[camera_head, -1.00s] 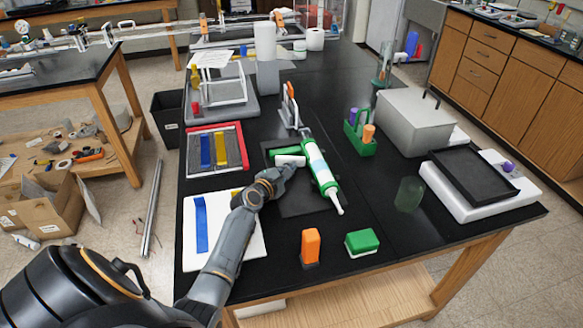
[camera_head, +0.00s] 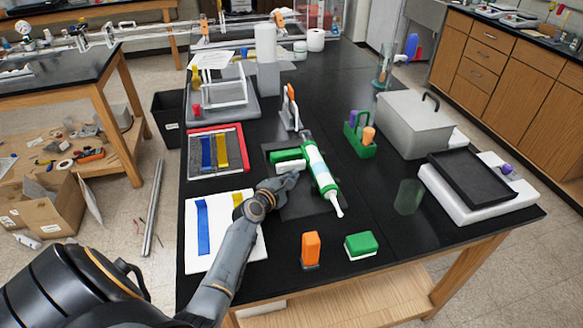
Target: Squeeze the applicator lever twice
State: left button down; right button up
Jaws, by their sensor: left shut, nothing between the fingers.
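The applicator (camera_head: 321,174) is a green and white tube lying on a dark mat on the black table, its white nozzle pointing toward me. On its left side are a green handle (camera_head: 287,155) and a white bar (camera_head: 289,167), which looks like the lever. My left gripper (camera_head: 292,177) is shut and empty, just on the near side of the white bar. I cannot tell whether it touches the bar. The fingertips are small and partly blurred. My right gripper is not in view.
An orange block (camera_head: 310,248) and a green-and-white block (camera_head: 361,244) stand near the front edge. A green rack (camera_head: 360,139) with several tubes and a grey box (camera_head: 414,122) are to the right. A red-rimmed tray (camera_head: 216,150) is to the left.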

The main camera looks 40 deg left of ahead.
aim_at(296, 196)
pick_arm(q)
jog(key=shift+s+d, duration=0.2)
jog(key=shift+d, duration=0.05)
jog(key=shift+s+d+p, duration=0.4)
jog(key=shift+d+p, duration=0.05)
jog(key=shift+d, duration=0.1)
jog(key=shift+s+d+p, duration=0.5)
jog(key=shift+s+d, duration=0.35)
jog(key=shift+d, duration=0.15)
jog(key=shift+s+d, duration=0.35)
jog(key=shift+d, duration=0.05)
dwell(0.7)
